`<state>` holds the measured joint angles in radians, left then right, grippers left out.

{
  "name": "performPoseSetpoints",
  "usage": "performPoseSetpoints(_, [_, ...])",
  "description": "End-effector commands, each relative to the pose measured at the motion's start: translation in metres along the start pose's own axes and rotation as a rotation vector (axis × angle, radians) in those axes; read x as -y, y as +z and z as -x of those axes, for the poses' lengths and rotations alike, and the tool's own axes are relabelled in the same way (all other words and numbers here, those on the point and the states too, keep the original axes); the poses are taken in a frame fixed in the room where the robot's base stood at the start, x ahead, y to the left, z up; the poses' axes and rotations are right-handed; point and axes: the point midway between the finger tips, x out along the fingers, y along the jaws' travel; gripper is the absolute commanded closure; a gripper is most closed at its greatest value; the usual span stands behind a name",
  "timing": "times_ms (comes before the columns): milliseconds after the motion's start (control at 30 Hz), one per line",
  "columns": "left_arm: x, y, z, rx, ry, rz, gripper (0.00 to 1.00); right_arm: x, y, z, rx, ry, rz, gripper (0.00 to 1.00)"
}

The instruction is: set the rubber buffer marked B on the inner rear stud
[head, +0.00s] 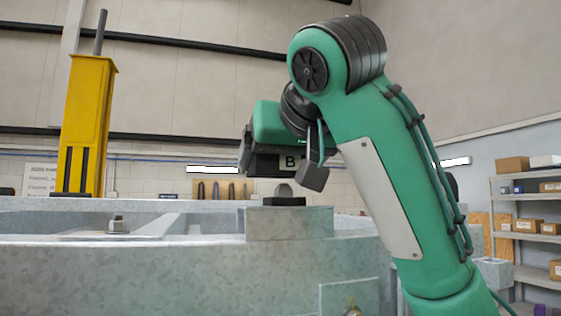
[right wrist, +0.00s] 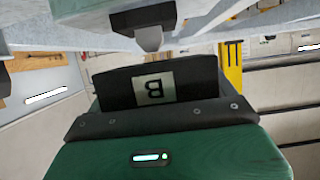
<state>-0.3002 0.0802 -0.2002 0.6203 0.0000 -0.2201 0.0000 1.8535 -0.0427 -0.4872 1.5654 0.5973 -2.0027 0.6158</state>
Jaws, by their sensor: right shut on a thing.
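The rubber buffer (head: 290,162) is a black block with a white label marked B. It is held in my right gripper (head: 283,165), between the fingers. In the right wrist view the buffer (right wrist: 112,88) shows its label upside down. Just below it in the head view is a grey, round-topped stud (head: 284,190) on a black base (head: 284,201). The stud also shows in the right wrist view (right wrist: 148,38), near the buffer. A small gap seems to separate them. I cannot tell whether this is the inner rear stud. My left gripper is not in view.
A nut on a bolt (head: 117,225) sits to the left. A yellow column (head: 88,125) rises behind, and shelves with boxes (head: 530,225) stand at the right.

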Motion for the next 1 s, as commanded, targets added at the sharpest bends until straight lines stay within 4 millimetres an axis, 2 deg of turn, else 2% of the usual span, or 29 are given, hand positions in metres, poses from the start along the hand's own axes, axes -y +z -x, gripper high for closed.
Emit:
performPoseSetpoints(967, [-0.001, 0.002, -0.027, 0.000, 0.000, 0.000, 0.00, 0.000, 0.027, -0.011, 0.000, 0.000, -0.001, 0.44])
performPoseSetpoints(1000, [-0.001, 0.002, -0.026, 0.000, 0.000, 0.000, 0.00, 0.000, 0.026, -0.011, 0.000, 0.000, 0.000, 0.10])
